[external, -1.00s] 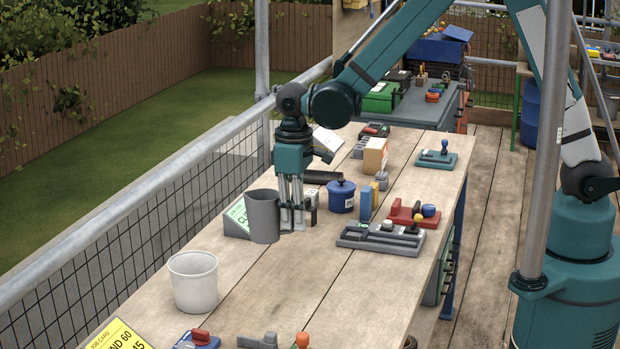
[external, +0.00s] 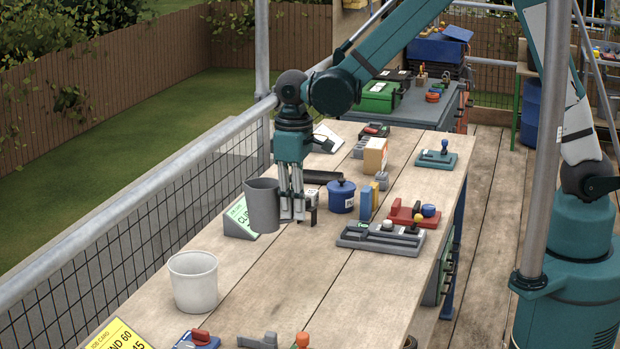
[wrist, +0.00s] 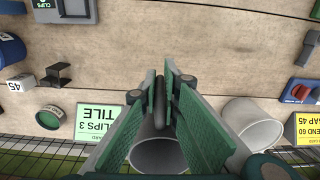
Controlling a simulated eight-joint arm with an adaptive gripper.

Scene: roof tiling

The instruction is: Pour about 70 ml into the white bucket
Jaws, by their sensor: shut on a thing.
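The white bucket (external: 193,283) stands upright on the near left part of the bench, and it also shows at the right in the wrist view (wrist: 252,127). In the wrist view the cup (wrist: 160,154) sits between the green finger pads (wrist: 162,95). The contents of both vessels cannot be seen.
A green clips card (external: 240,218) stands behind the cup. A blue pot (external: 341,196), a grey tray (external: 380,239) and a red tool block (external: 412,214) lie to the right. A yellow job card (external: 118,339) lies at the near edge. Bare wood lies between the cup and the bucket.

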